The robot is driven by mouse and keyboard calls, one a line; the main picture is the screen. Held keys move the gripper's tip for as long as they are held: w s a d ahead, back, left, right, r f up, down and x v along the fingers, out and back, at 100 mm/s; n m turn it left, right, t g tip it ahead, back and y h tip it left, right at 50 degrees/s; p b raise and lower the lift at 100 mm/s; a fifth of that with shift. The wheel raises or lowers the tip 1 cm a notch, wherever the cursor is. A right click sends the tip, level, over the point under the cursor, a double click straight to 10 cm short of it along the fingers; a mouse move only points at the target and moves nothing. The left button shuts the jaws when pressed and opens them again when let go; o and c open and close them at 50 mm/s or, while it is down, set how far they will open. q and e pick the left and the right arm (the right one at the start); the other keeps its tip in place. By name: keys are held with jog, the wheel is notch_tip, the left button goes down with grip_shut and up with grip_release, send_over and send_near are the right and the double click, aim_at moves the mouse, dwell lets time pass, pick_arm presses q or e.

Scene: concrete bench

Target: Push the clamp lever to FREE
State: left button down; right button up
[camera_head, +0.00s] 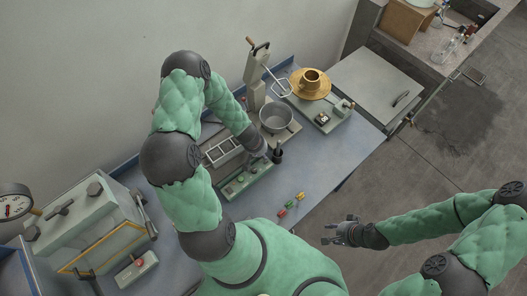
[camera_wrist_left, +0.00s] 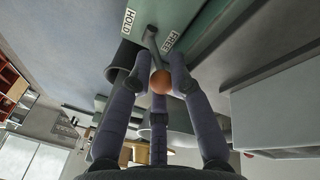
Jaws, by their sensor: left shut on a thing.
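The clamp lever (camera_wrist_left: 152,45) shows in the left wrist view as a thin grey arm with an orange ball knob (camera_wrist_left: 160,82). It rises from a green fixture between the HOLD label (camera_wrist_left: 128,21) and the FREE label (camera_wrist_left: 170,42), and the knob is nearer FREE. My left gripper (camera_wrist_left: 160,85) is shut on the knob, a finger on each side. In the head view the green fixture (camera_head: 243,181) lies on the bench, and my left gripper (camera_head: 277,155) is at its right end, the lever hidden there. My right gripper (camera_head: 335,232) is open and empty, off the bench's front edge.
A metal pot (camera_head: 276,117) stands behind my left gripper. A grey cabinet (camera_head: 80,222) stands at left. The bench right of the blocks is clear.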

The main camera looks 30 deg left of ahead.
pick_arm(q)
jog(key=shift+f, duration=0.1)
jog(key=c, duration=1.1)
grip_release()
jog(key=shift+s, duration=0.1)
jog(key=shift+c, duration=0.2)
jog(key=shift+a, duration=0.1)
jog(key=shift+a+r, duration=0.1)
jog(key=shift+r, duration=0.2)
jog(key=shift+v, duration=3.6)
jog(key=shift+s+r, duration=0.1)
